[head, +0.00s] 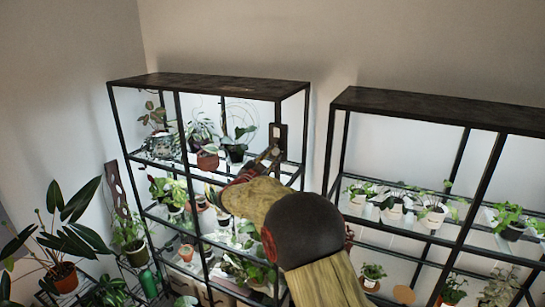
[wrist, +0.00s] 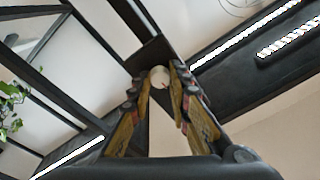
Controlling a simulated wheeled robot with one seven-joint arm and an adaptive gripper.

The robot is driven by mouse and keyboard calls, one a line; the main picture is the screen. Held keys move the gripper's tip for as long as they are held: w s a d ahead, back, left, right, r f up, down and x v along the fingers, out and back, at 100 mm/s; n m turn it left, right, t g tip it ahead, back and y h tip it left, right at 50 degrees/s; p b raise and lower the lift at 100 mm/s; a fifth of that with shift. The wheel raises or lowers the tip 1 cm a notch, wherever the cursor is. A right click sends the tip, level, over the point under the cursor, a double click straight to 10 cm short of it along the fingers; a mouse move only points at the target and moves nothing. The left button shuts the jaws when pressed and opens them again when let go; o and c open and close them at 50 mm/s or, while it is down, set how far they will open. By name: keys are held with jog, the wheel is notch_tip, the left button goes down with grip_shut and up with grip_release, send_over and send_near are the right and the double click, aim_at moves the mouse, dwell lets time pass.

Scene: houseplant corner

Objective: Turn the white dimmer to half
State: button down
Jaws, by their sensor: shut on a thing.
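The white dimmer (wrist: 159,75) is a round pale knob on a dark plate (wrist: 150,54) in the wrist view. In the head view the plate (head: 278,132) is fixed upright at the front right post of the left shelf unit. My gripper (wrist: 161,86) has its two fingertips on either side of the knob and is shut on it. In the head view my gripper (head: 270,155) reaches up to the plate from below. A small dark mark shows on the knob's face, but its setting is too small to read.
The left shelf unit (head: 208,84) holds several potted plants close to my arm. A second shelf unit (head: 440,107) with plants stands to the right, with a narrow gap between. A large leafy plant (head: 66,278) stands at the far left. Lit strips (wrist: 250,42) run along the shelf frame.

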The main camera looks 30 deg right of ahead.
jog(key=c, duration=1.6)
grip_release()
jog(key=shift+c, duration=0.2)
jog(key=v, duration=1.2)
jog(key=shift+f, duration=0.1)
